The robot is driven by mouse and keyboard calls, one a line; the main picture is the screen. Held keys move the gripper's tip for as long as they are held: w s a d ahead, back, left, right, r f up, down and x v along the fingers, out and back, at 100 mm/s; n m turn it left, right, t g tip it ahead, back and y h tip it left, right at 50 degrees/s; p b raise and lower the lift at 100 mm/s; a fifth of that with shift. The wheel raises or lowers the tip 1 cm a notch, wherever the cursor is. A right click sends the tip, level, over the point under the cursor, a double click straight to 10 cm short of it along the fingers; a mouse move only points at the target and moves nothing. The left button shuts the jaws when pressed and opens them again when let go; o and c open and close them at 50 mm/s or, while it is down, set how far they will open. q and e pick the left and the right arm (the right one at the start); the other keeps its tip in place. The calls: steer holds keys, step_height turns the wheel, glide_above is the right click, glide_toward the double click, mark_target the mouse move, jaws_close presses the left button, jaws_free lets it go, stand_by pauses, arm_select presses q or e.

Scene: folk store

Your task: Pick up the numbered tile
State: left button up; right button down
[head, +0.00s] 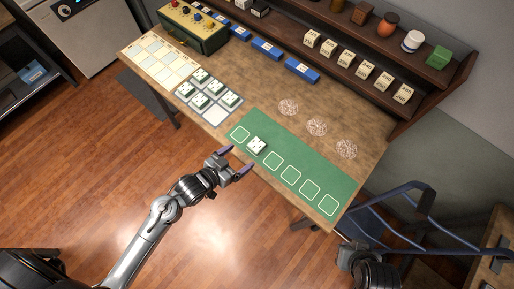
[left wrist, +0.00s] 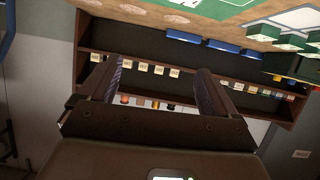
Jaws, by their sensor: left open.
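A white tile (head: 257,145) with dark marks lies on the green mat (head: 312,177), near its second outlined square from the left. Several similar tiles (head: 201,76) stand on a grey tray (head: 215,115) left of the mat.
A pale gridded board (head: 160,58) lies at the table's left. Blue racks (head: 266,49) and a shelf with number cards (head: 365,69) and jars run along the back. Three whitish round patterns (head: 316,127) mark the table behind the mat. A blue metal chair (head: 420,208) stands right.

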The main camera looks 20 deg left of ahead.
arm_select(q)
steer(key=b, duration=0.5)
glide_toward(256, 145)
steer(key=b+x, duration=0.1)
steer(key=x, duration=0.3)
steer(key=shift+w+d+b, duration=0.2)
steer(key=shift+w+b, duration=0.1)
steer(key=shift+b, duration=0.1)
steer(key=shift+f+x, duration=0.1)
steer(key=shift+x, duration=1.35)
steer(key=shift+f+x, duration=0.15)
steer(key=shift+x, duration=1.3)
steer(key=shift+a, duration=0.1)
arm_select(e)
step_height(256, 145, down, 10)
steer(key=shift+w+r, duration=0.25)
steer(key=shift+w, duration=0.1)
steer(key=shift+a, duration=0.1)
arm_select(q)
steer(key=c, duration=1.1)
steer(key=shift+c, duration=0.3)
steer(key=shift+r, duration=0.15)
